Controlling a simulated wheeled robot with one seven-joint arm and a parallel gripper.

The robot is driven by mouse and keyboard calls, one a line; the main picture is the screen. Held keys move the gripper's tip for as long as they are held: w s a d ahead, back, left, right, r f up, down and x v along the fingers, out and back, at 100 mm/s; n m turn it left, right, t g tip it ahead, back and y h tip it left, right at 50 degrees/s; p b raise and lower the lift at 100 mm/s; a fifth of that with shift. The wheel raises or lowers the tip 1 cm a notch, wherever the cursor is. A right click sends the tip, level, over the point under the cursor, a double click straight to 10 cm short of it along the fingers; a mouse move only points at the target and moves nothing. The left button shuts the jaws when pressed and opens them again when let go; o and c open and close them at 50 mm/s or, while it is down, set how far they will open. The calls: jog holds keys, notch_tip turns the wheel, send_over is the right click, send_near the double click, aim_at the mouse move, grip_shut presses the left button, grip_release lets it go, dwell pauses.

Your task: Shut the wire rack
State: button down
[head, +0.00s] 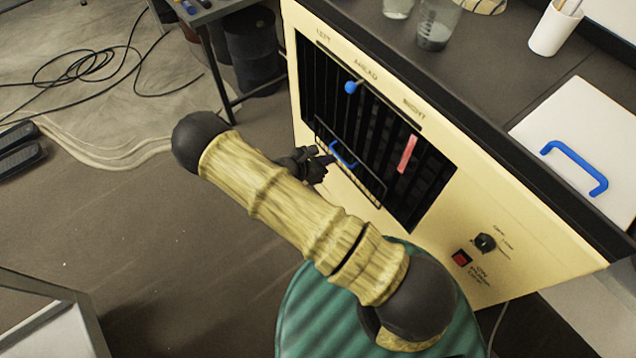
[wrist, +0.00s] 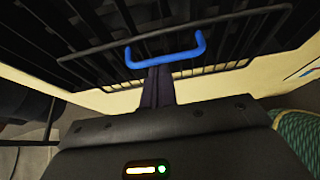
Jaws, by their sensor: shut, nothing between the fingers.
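The wire rack (head: 362,188) is a dark wire frame low in the slatted opening of a cream cabinet (head: 470,215). A blue handle (head: 345,161) is on its front bar. In the wrist view the rack's wire bar (wrist: 90,54) runs across the picture, with the blue handle (wrist: 166,60) at its middle. My gripper (head: 329,158) is shut and empty. Its fingers (wrist: 158,75) point at the rack and end close by the handle; I cannot tell whether they touch it. I cannot tell how far the rack stands out.
A blue knob (head: 351,87) and a pink strip (head: 407,153) are on the opening's front. A dial (head: 484,243) and a red switch (head: 461,258) are at lower right. Glasses and a white cup (head: 555,28) stand on top. The floor at left is open, with a cable (head: 75,85).

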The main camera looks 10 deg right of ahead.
jog(key=f+v, duration=0.1)
jog(key=v, duration=1.1)
jog(key=shift+s+a, duration=0.4)
jog(key=shift+a, duration=0.05)
jog(key=shift+w, duration=0.15)
